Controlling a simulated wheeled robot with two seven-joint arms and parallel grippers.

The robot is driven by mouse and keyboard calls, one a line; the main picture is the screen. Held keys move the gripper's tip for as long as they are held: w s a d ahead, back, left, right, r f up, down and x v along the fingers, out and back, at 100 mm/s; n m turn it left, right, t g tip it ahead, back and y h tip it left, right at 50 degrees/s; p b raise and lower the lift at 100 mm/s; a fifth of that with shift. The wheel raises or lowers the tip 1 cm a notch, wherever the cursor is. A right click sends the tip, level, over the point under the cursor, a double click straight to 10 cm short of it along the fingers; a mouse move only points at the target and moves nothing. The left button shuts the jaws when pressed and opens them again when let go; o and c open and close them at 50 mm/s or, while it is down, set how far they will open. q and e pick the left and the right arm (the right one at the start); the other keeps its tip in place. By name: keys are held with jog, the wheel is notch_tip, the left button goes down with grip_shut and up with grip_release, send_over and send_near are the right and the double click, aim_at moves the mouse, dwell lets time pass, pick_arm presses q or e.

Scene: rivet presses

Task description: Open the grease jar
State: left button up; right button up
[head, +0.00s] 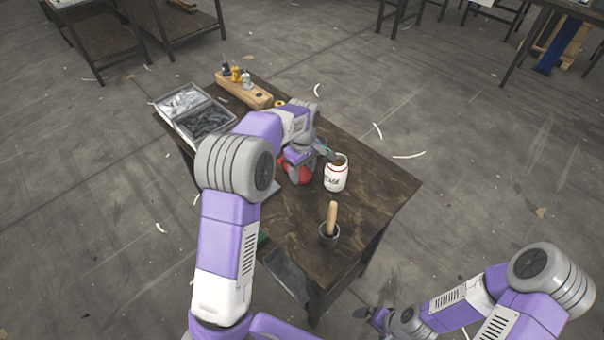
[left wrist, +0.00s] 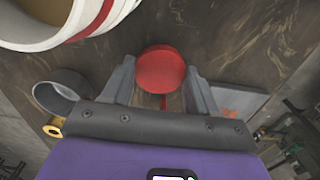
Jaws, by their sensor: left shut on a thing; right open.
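The white grease jar (head: 336,176) with red bands stands upright on the dark table; its top is open and shows brown inside. In the left wrist view its rim (left wrist: 75,38) fills the top left corner. My left gripper (head: 300,164) is left of the jar and shut on a round red lid (left wrist: 162,70). The lid also shows below the gripper in the head view (head: 301,177), apart from the jar. I cannot tell whether it touches the table. My right gripper (head: 372,314) is open and empty, low in front of the table.
A dark cup (head: 329,238) with a wooden-handled tool stands at the table's near side. A grey divided tray (head: 163,108) and a wooden block (head: 255,97) with small parts are at the far left. A grey cup-like part (left wrist: 62,86) lies near the left gripper. Table right of the jar is clear.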

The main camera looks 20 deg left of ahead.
aim_at(303, 173)
pick_arm(q)
jog(key=shift+f, duration=0.35)
jog(key=shift+f, duration=0.2)
jog(key=o, duration=1.2)
jog(key=shift+c, duration=0.2)
jog(key=shift+r, duration=0.1)
notch_tip(303, 173, up, 12)
jog(key=p, duration=0.4)
